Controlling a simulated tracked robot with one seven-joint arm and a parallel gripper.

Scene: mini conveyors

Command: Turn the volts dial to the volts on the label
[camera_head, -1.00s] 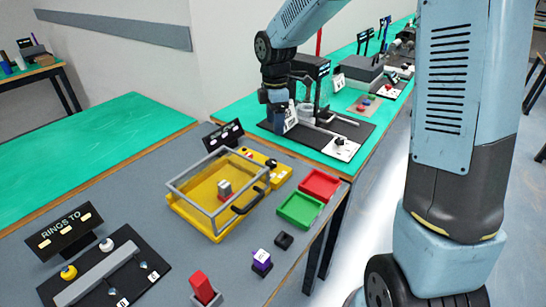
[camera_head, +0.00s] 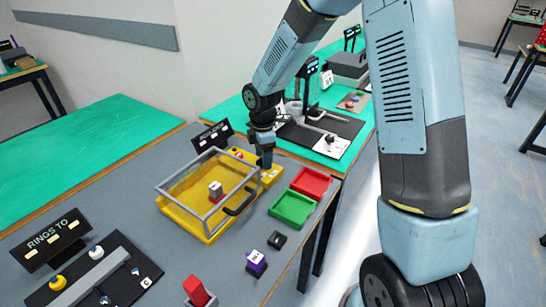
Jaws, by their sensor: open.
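My gripper (camera_head: 265,163) points down at the yellow control panel (camera_head: 271,179) behind the yellow tray with a clear cover. The gripper hides part of this panel, and its fingers are too small to make out clearly. A black dial seen there earlier is now hidden behind or under the gripper; contact cannot be told. A small black sign (camera_head: 212,136) stands behind the panel; its text is too small to read. Another dark knob on a white plate (camera_head: 331,145) sits on the green bench further back. I cannot tell which dial is marked volts.
The yellow tray (camera_head: 196,228) has a grey frame and black handle, with a grey-and-red block inside. Red (camera_head: 311,183) and green (camera_head: 291,208) trays lie to its right. A purple block (camera_head: 256,263), red block (camera_head: 195,291) and "RINGS TO" sign (camera_head: 48,240) are nearer.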

